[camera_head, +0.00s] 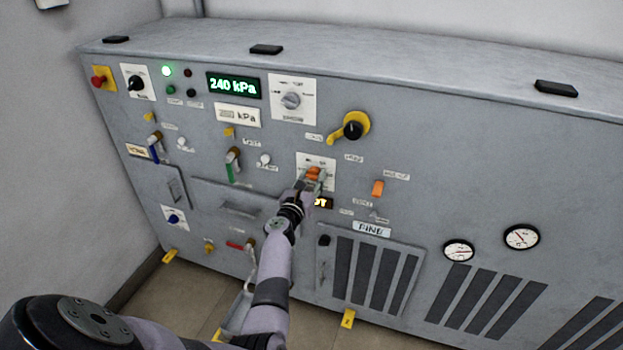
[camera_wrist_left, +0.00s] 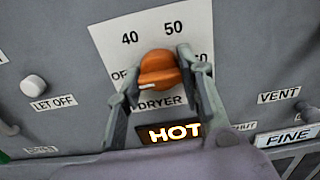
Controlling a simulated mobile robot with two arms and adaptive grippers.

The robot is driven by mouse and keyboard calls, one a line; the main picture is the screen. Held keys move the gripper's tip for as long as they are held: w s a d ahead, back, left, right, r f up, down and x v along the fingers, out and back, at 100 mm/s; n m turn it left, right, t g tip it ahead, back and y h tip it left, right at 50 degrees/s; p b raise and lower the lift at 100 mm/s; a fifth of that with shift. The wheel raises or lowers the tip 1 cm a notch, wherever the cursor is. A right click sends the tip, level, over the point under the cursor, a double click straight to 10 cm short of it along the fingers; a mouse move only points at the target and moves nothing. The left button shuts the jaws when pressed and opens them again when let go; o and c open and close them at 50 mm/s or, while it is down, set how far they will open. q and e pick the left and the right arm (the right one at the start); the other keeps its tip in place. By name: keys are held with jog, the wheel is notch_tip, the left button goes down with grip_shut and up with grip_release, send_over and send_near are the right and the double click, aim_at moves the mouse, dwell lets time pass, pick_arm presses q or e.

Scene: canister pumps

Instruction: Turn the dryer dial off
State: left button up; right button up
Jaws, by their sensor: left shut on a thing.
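The dryer dial (camera_wrist_left: 158,68) is an orange knob on a white plate marked 40, 50 and, partly covered, 60 and OFF. A pale mark on the knob sits at its lower left edge, on the OFF side. My left gripper (camera_head: 313,177) is at the dial on the panel front. In the left wrist view its two fingers are on either side of the knob, shut on it. The HOT sign (camera_wrist_left: 168,132) below the plate is lit. In the head view the gripper partly hides the dial and this sign. My right gripper is not in view.
The grey panel (camera_head: 450,150) carries a yellow-and-black rotary handle (camera_head: 353,130), an orange switch (camera_head: 377,188), a white LET OFF button (camera_wrist_left: 33,86), and a display (camera_head: 233,86) reading 240 kPa. Two gauges (camera_head: 521,236) are at the right. The space before the panel's right part looks clear.

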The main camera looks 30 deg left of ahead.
pick_arm(q)
jog(key=shift+f, duration=0.1)
jog(key=o, duration=1.2)
jog(key=shift+c, duration=0.2)
jog(key=v, duration=0.7)
jog(key=shift+s, duration=0.3)
